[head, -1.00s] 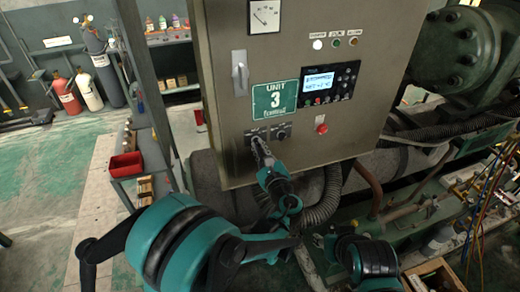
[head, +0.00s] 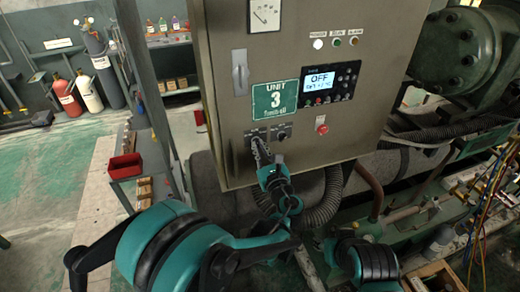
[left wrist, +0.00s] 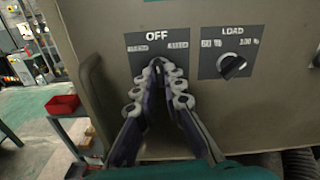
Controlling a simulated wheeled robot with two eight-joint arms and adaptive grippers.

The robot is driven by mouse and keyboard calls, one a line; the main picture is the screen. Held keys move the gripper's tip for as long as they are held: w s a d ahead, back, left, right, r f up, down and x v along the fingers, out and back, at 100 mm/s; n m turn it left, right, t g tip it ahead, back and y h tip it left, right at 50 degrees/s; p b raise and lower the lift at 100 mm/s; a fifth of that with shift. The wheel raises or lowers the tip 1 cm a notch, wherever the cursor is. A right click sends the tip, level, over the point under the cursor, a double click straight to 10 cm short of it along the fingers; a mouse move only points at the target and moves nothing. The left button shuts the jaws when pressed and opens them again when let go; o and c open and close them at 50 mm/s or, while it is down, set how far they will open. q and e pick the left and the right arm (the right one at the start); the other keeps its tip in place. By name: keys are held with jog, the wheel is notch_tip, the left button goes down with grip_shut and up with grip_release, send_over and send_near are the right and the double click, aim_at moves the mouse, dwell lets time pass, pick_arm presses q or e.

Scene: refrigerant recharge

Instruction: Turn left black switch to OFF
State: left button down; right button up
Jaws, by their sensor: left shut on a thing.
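The left black switch is hidden between the fingertips of my left gripper (head: 257,143), on a dark plate (left wrist: 134,57) low on the grey cabinet (head: 222,100). In the left wrist view my left gripper (left wrist: 157,66) has its fingers closed together on the switch, just under a label reading OFF (left wrist: 157,37). The cabinet's display (head: 319,82) also reads OFF. The LOAD switch (left wrist: 232,66) is a black knob to the right, clear of the fingers. My right arm is low in the head view; its fingertips do not show clearly.
A red button (head: 321,128) and the green UNIT 3 sign (head: 274,101) are on the cabinet front. A ribbed hose (head: 327,200) hangs below it. A shelf with a red tray (head: 125,165) stands to the left. Pipes and machinery fill the right side.

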pick_arm(q)
jog(key=c, duration=1.9)
grip_release()
jog(key=shift+m, duration=0.3)
jog(key=shift+o, duration=1)
jog(key=shift+s+a, duration=0.1)
jog(key=b+v, duration=0.1)
jog(key=v, duration=0.8)
